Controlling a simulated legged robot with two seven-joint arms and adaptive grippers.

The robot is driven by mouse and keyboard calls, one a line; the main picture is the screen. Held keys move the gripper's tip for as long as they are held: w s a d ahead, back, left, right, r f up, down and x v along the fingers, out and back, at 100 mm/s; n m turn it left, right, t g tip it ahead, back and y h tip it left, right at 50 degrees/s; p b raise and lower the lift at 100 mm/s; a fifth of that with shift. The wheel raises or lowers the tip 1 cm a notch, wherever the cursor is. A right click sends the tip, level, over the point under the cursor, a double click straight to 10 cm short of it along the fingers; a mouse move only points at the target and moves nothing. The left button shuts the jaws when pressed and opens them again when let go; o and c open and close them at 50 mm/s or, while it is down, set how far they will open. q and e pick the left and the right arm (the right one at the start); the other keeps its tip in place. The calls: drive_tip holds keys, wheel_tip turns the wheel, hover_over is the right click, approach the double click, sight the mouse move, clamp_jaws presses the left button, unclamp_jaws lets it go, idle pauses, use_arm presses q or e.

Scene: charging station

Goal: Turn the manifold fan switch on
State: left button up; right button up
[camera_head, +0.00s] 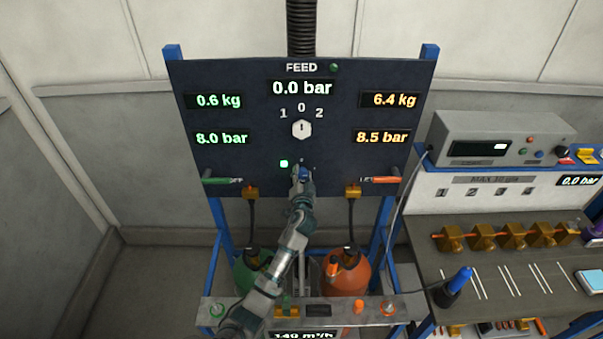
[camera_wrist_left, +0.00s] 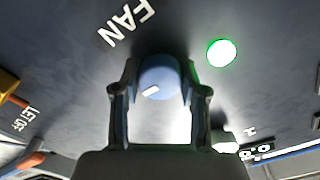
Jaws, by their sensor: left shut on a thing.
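The manifold fan switch is a round blue knob (camera_wrist_left: 160,74) with a short white mark, on the dark panel (camera_head: 235,100) beside the label FAN (camera_wrist_left: 126,22). My left gripper (camera_wrist_left: 158,92) has one finger on each side of the knob and is shut on it. In the head view the left gripper (camera_head: 302,173) is at the lower middle of the panel and largely hides the knob. A green lamp (camera_wrist_left: 221,53) next to the knob is lit; it also shows in the head view (camera_head: 284,164). My right gripper is not in view.
A white selector knob (camera_head: 302,129) is above my gripper. A green-handled valve (camera_head: 222,180) and an orange-handled valve (camera_head: 380,180) flank it. A green cylinder (camera_head: 252,272) and an orange cylinder (camera_head: 352,276) stand below. A bench (camera_head: 500,265) is at the right.

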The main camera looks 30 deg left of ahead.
use_arm(q)
drive_tip(key=shift+m, duration=0.6)
drive_tip(key=shift+d+f, duration=0.1)
idle(0.3)
drive_tip(key=o, duration=1.1)
drive_tip(key=shift+d, duration=0.1)
